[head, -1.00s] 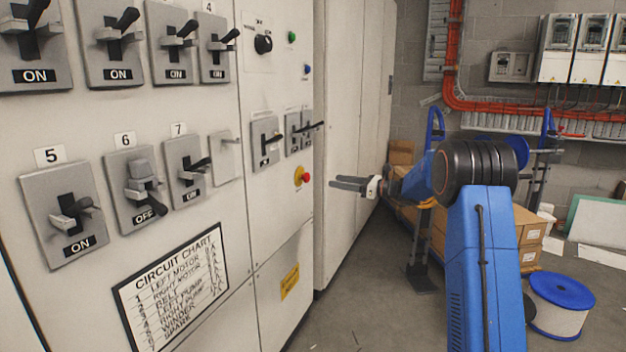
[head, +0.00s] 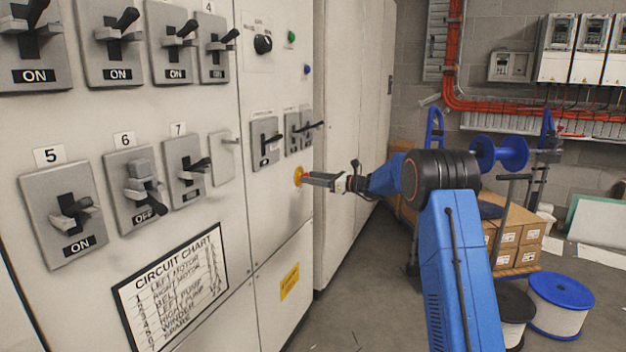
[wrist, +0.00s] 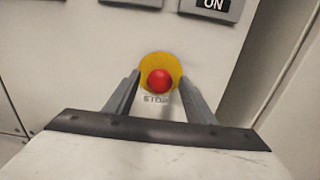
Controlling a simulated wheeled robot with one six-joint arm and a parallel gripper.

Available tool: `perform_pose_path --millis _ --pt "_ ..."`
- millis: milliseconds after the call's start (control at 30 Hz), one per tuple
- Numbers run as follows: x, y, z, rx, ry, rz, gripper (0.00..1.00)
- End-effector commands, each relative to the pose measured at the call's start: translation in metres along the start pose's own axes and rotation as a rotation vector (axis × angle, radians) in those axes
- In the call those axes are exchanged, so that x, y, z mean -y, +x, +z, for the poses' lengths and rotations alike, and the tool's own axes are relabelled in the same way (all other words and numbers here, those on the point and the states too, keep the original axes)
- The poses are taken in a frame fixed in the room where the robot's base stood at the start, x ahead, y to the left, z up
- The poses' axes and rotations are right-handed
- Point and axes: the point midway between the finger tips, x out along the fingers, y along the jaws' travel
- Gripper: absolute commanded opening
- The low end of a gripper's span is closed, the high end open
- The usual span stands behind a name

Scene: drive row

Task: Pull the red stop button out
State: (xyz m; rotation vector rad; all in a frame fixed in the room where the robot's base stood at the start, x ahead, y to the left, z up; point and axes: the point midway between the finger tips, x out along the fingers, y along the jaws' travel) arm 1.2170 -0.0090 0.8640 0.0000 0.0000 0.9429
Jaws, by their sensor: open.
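The red stop button (wrist: 160,81) sits on a round yellow plate (wrist: 174,64) on the cabinet front, with the word STOP below it in the wrist view. My gripper (wrist: 160,86) is open, with one finger to the left and one to the right of the button in that view. I cannot tell whether the fingers touch the button. In the head view the fingertips of my gripper (head: 306,178) reach the yellow plate (head: 298,176) and hide most of the red button.
Lever switches (head: 268,140) stick out of the cabinet just above my gripper. A circuit chart (head: 178,288) and a yellow label (head: 289,281) are lower on the cabinet.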

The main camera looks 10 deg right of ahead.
Motion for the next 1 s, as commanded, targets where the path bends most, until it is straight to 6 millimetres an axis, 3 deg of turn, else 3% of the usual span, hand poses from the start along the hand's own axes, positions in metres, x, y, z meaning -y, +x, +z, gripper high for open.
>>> perform_pose_path --millis 100,300,333,633,833,867,900,933,1000 --pt "0.000 0.000 0.000 0.000 0.000 0.000 0.50" --pt "0.000 0.000 0.000 0.000 0.000 0.000 0.02" --pt "0.000 0.000 0.000 0.000 0.000 0.000 0.00" --pt "0.001 -0.016 0.000 0.000 0.001 -0.002 0.00" --pt "0.000 -0.016 0.000 -0.001 0.000 -0.001 0.00" --pt "0.000 -0.016 0.000 -0.001 0.000 -0.001 0.36" --pt "0.000 -0.016 0.000 0.000 0.000 -0.001 0.46" --pt "0.000 -0.016 0.000 0.000 0.000 -0.001 0.50" --pt "0.000 -0.015 0.000 0.000 0.000 -0.001 0.50"
